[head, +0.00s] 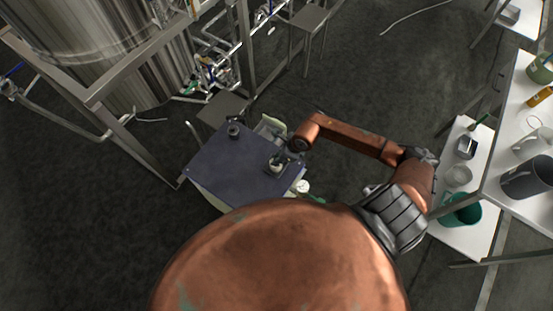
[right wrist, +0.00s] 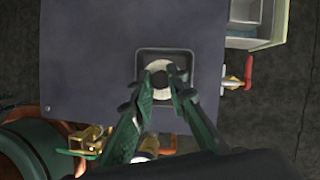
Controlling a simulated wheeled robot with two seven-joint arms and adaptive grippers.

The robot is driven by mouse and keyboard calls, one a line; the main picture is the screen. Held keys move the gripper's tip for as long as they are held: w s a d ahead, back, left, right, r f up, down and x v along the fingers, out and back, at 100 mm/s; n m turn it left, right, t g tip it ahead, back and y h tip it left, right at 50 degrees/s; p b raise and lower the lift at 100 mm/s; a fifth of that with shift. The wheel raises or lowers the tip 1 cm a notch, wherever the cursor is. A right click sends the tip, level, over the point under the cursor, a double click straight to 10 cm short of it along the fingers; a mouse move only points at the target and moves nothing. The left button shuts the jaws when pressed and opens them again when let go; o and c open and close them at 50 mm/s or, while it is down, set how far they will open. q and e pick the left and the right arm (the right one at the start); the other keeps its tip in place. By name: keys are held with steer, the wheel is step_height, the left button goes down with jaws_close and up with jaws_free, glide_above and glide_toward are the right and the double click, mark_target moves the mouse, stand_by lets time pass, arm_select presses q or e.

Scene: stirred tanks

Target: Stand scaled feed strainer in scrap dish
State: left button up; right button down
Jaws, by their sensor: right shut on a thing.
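The scrap dish (right wrist: 145,54) is a dark, square dish with a raised rim on the dark blue table top in the right wrist view. The feed strainer (right wrist: 158,68) looks pale and round with a dark middle, and appears within the dish's outline. My right gripper (right wrist: 166,82) has green fingers closed on it from the near side. In the head view, my right gripper (head: 284,157) is over the table's right part, with the pale strainer (head: 274,168) below it. Whether the strainer touches the dish floor I cannot tell. My left gripper is not in view.
The dark blue table (head: 225,165) is mostly clear. A small dark round part (head: 233,130) stands at its far side. A pale bin (head: 270,125) is beside the far right edge. Valves with a red handle (right wrist: 247,72) and brass fittings (right wrist: 88,140) are close to the table.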

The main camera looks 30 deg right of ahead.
steer(key=c, duration=1.9)
jaws_free()
steer(key=p+v, duration=0.1)
steer(key=v, duration=1.1)
